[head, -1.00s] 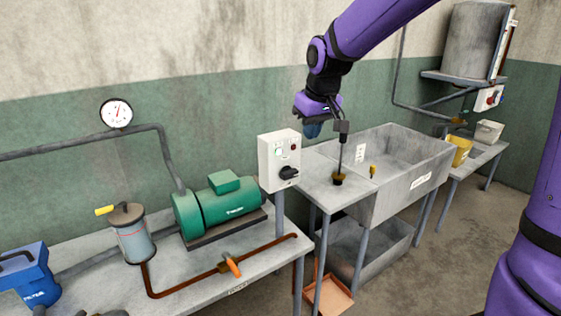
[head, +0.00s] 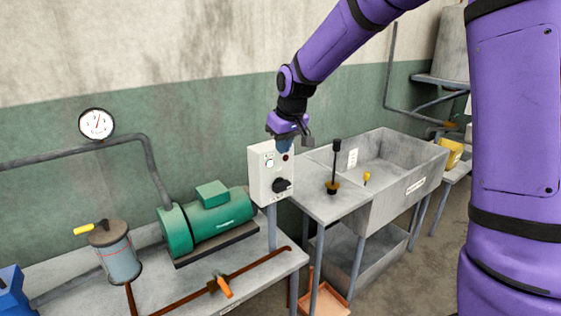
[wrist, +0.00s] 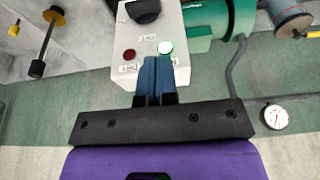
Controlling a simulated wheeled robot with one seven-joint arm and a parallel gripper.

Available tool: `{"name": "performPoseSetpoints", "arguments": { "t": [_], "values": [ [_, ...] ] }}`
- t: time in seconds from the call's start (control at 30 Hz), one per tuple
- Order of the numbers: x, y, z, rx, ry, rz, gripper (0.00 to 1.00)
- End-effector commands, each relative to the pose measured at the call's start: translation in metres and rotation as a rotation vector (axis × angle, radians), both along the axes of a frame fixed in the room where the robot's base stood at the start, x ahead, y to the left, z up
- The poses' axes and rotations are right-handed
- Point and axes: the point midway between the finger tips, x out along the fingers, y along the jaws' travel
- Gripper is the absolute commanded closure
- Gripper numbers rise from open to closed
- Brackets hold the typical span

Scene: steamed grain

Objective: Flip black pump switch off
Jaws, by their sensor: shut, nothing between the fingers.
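The black rotary pump switch (head: 282,185) sits on the lower front of a light grey control box (head: 262,178) on a post. In the wrist view the black switch (wrist: 143,10) shows at the top edge, partly cut off. The box has a red button (wrist: 129,54) and a lit, whitish-green button (wrist: 165,47). My gripper (head: 286,147) is at the top of the box, above the switch. In the wrist view its blue fingers (wrist: 157,62) are together and empty, pointing at the box near the lit button. I cannot tell whether they touch the box.
A green pump motor (head: 205,220) stands left of the box. A pressure gauge (head: 96,123) is on the pipe behind. A grey sink (head: 395,185) is to the right, with a black-handled rod (head: 336,165) standing on its side shelf. Open air lies in front of the box.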

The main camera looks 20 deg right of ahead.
Motion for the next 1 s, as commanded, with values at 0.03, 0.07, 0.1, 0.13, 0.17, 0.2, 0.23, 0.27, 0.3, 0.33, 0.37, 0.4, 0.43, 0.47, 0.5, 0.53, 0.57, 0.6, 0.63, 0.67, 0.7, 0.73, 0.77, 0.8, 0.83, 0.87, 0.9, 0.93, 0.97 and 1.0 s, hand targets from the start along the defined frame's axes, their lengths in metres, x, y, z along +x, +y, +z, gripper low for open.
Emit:
{"name": "performPoseSetpoints", "arguments": {
  "t": [0.03,0.07,0.1,0.13,0.17,0.2,0.23,0.27,0.3,0.33,0.37,0.4,0.43,0.47,0.5,0.53,0.57,0.6,0.63,0.67,0.7,0.73,0.77,0.8,0.83,0.87,0.9,0.93,0.97,1.0],
  "values": [
    [0.001,0.001,-0.008,0.000,0.004,0.000,1.00],
    [0.003,0.001,-0.012,0.000,0.005,0.001,1.00],
    [0.004,0.002,-0.019,0.001,0.004,0.000,1.00],
    [0.006,0.002,-0.024,0.001,0.005,0.000,1.00],
    [0.007,0.002,-0.030,0.000,0.006,0.000,1.00],
    [0.009,0.003,-0.037,-0.001,0.005,0.000,1.00],
    [0.011,0.004,-0.042,0.000,0.006,0.001,1.00],
    [0.012,0.004,-0.048,0.000,0.005,0.001,1.00],
    [0.014,0.005,-0.055,0.000,0.006,0.001,1.00],
    [0.016,0.006,-0.060,0.000,0.006,0.002,1.00],
    [0.017,0.006,-0.066,0.000,0.005,0.002,1.00],
    [0.019,0.007,-0.073,0.000,0.006,0.002,1.00],
    [0.021,0.008,-0.078,0.000,0.005,0.002,1.00],
    [0.022,0.008,-0.083,0.000,0.005,0.002,1.00],
    [0.024,0.009,-0.090,0.000,0.005,0.002,1.00],
    [0.024,0.008,-0.094,0.000,0.005,0.001,1.00],
    [0.023,0.008,-0.099,0.000,0.004,0.000,1.00],
    [0.023,0.008,-0.104,-0.001,0.005,0.000,1.00],
    [0.024,0.008,-0.108,0.000,0.004,0.000,1.00],
    [0.024,0.008,-0.111,0.000,0.003,0.000,1.00],
    [0.024,0.008,-0.115,0.000,0.003,0.000,1.00],
    [0.024,0.008,-0.118,-0.001,0.003,0.000,1.00],
    [0.024,0.008,-0.120,-0.001,0.003,0.000,1.00],
    [0.024,0.008,-0.122,-0.001,0.002,0.000,1.00],
    [0.024,0.008,-0.124,-0.001,0.002,0.000,1.00],
    [0.024,0.008,-0.125,-0.001,0.002,0.000,1.00],
    [0.024,0.008,-0.126,-0.001,0.002,0.000,1.00],
    [0.024,0.008,-0.126,-0.001,0.002,0.000,1.00],
    [0.024,0.008,-0.126,-0.001,0.002,0.000,1.00],
    [0.024,0.008,-0.126,-0.001,0.002,0.000,1.00]
  ]
}}
